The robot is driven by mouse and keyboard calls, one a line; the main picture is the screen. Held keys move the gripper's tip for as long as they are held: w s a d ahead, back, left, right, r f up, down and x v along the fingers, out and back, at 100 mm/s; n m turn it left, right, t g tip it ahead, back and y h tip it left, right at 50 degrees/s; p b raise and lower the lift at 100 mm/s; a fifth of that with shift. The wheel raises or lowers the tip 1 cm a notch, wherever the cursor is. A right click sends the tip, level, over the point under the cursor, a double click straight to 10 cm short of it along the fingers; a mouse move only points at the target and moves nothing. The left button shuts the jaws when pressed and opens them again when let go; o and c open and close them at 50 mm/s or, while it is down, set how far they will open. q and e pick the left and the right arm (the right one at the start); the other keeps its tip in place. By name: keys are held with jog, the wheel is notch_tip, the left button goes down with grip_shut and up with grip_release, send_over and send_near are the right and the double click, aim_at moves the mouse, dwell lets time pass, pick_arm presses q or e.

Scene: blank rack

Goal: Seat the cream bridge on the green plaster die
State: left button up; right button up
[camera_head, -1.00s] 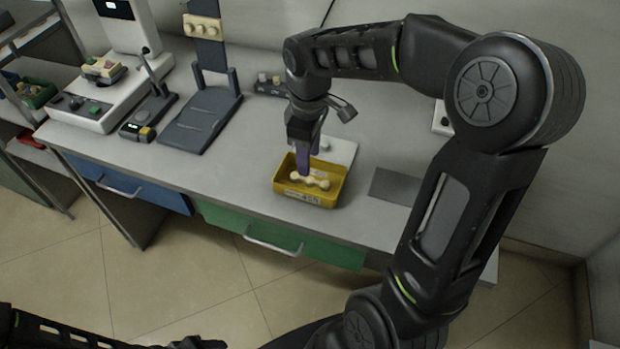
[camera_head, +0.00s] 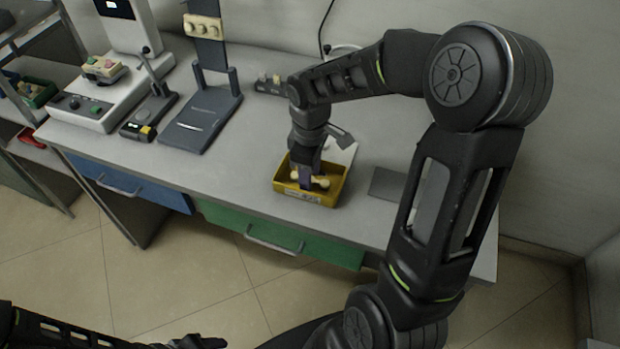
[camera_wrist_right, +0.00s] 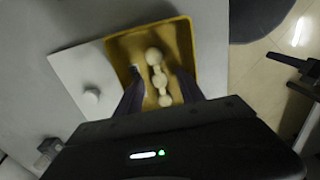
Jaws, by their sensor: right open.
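The cream bridge (camera_head: 323,182), a row of rounded knobs, lies in the yellow tray (camera_head: 331,200). My right gripper (camera_head: 307,182) is open and lowered into the tray at the bridge. In the right wrist view the bridge (camera_wrist_right: 158,72) lies between the two purple fingers (camera_wrist_right: 160,97), with gaps on both sides. I cannot surely identify the green plaster die; a small pinkish and cream piece with some green (camera_head: 104,69) sits on the white device at the left. My left gripper (camera_head: 198,342) shows only in part at the bottom edge, and its jaws are unclear.
A white plate with a round knob (camera_wrist_right: 90,95) lies beside the tray. A grey flat pad (camera_head: 388,185) is right of it. A dark stand (camera_head: 203,115), a white device (camera_head: 85,113) and a small block holder (camera_head: 268,84) stand further left and back. The front bench middle is clear.

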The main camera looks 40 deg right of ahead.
dwell(0.5)
grip_shut()
dwell(0.4)
